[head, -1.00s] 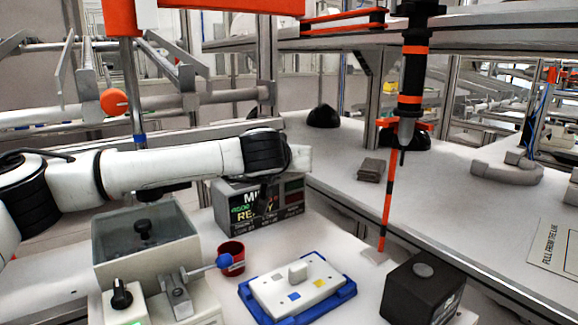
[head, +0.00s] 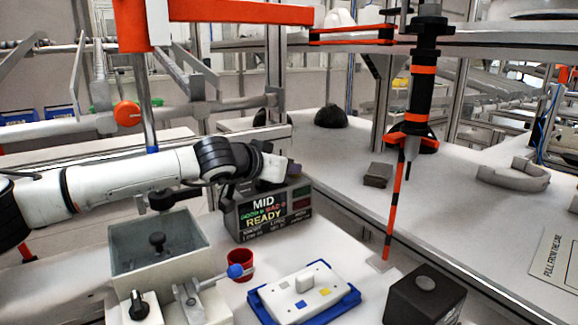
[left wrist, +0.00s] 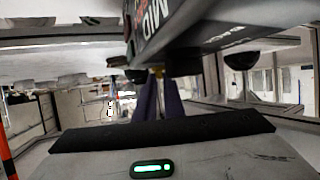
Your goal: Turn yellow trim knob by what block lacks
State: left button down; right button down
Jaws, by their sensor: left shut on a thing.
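The display box (head: 268,210) reads "MID" and "READY" in the head view. My left arm reaches over its top from the left. In the left wrist view the box (left wrist: 205,25) appears upside down, with dark knobs (left wrist: 183,65) along its edge. My left gripper (left wrist: 157,78) has its two purple-grey fingers close together, shut on a small yellow knob (left wrist: 158,72), mostly hidden between the tips. The white block (head: 290,300) sits in a blue tray (head: 345,304), with blue and yellow squares and a raised grip on top. My right gripper is not in view.
A red cup (head: 240,264) and a grey open-topped bin (head: 160,245) stand left of the tray. A black box (head: 424,297) is at the right. An orange-and-black tool (head: 415,105) hangs over the table. Dark helmet shells (head: 330,116) lie further back.

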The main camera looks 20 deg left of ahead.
pick_arm(q)
jog(key=shift+f, duration=0.1)
jog(key=c, duration=1.9)
grip_release()
jog(key=shift+o, duration=0.2)
